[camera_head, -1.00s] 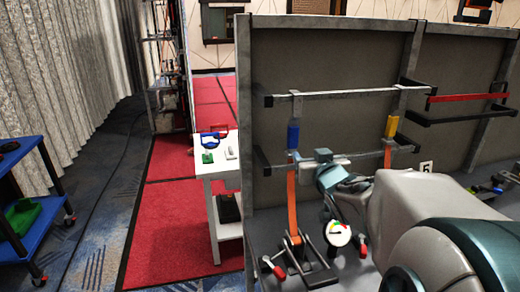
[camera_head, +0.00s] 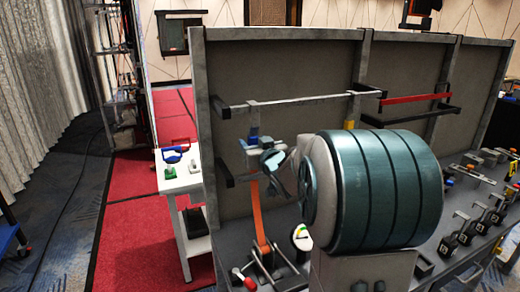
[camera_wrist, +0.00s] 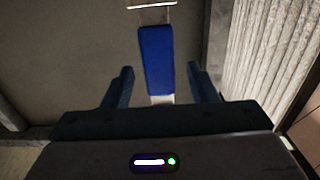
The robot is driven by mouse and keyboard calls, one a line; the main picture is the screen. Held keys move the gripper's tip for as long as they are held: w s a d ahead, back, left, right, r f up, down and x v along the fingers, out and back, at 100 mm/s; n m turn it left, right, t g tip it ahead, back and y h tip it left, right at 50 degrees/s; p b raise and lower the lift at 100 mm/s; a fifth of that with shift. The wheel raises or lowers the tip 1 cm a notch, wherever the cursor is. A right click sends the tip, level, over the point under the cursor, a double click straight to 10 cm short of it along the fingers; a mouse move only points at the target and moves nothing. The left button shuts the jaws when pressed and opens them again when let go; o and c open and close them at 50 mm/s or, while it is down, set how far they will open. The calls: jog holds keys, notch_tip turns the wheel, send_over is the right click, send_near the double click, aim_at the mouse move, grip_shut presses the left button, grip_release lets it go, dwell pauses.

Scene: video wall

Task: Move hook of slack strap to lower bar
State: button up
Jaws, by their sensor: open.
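The upper bar (camera_head: 300,99) runs across the front of a grey panel. A hook with a blue block (camera_head: 253,134) hangs from its left part, above an orange strap (camera_head: 258,215) that runs down to a ratchet (camera_head: 268,262). The lower bar is mostly hidden behind my arm; its left bracket (camera_head: 225,176) shows. A yellow block (camera_head: 349,126) on the bar's right part is partly hidden by my arm. My gripper (camera_head: 262,147) is at the blue block. In the wrist view my gripper (camera_wrist: 162,88) is open, its fingers either side of the blue block (camera_wrist: 155,58), with gaps visible.
A dial gauge (camera_head: 300,236) stands near the ratchet. A black bracket with a red bar (camera_head: 415,99) sticks out farther right. A white side table (camera_head: 180,180) stands left of the panel. Several clamps (camera_head: 470,215) sit on the bench at right.

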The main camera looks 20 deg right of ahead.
aim_at(254, 132)
jog(key=shift+w, duration=1.55)
grip_shut()
jog(key=c, duration=0.9)
grip_release()
jog(key=shift+c, duration=0.5)
jog(key=shift+r, duration=0.15)
jog(key=shift+r+p, duration=1.15)
jog(key=shift+r, duration=0.35)
